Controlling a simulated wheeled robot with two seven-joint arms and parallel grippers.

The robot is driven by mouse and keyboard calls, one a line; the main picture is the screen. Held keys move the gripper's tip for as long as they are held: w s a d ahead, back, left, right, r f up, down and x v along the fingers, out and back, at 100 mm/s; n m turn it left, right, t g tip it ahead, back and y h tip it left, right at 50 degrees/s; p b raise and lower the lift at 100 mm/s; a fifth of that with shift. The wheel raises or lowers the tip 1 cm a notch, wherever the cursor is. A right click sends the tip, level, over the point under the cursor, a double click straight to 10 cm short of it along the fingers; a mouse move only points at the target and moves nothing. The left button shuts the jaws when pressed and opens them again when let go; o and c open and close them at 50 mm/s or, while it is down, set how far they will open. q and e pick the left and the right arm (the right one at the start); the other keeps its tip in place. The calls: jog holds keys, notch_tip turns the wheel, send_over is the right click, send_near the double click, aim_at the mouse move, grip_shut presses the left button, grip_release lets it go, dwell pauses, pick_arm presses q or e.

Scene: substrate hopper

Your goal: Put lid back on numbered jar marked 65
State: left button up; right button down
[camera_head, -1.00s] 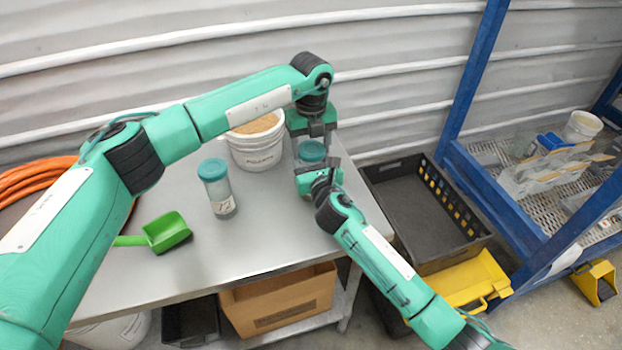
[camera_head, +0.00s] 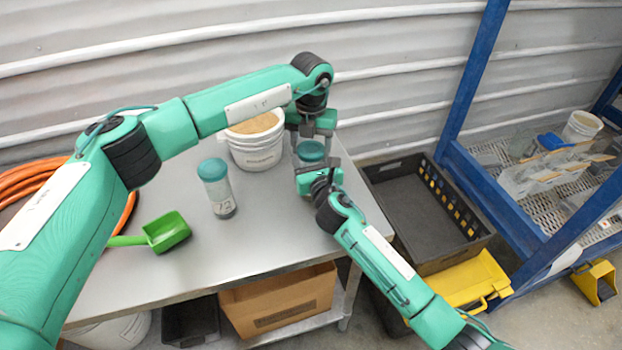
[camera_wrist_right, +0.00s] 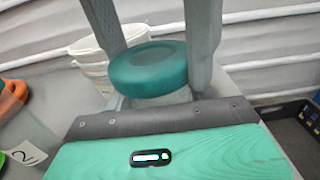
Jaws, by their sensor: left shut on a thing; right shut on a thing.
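A clear jar (camera_wrist_right: 160,97) with a teal lid (camera_head: 311,151) stands near the right end of the metal table. The lid also shows in the right wrist view (camera_wrist_right: 148,68), sitting at the jar's mouth; I cannot tell if it is fully seated. My left gripper (camera_head: 311,143) reaches down from above, shut on the lid, with a grey finger on either side. My right gripper (camera_head: 309,172) comes in low from the right and is shut on the jar's body. The jar's number is hidden.
A second teal-lidded jar (camera_head: 218,188), seemingly marked 12, stands to the left. A white bucket (camera_head: 257,155) of pellets is close behind. A green scoop (camera_head: 166,232) lies at the left. A black crate (camera_head: 425,215) is beyond the table's right edge. The front of the tabletop is clear.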

pick_arm(q)
jog(key=o, duration=1.1)
jog(key=shift+r, duration=0.15)
notch_tip(320, 180, up, 4)
jog(key=shift+r, duration=0.1)
jog(key=shift+c, duration=0.4)
jog(key=shift+r+n, duration=1)
jog(key=shift+r, duration=0.75)
jog(key=shift+f, duration=0.1)
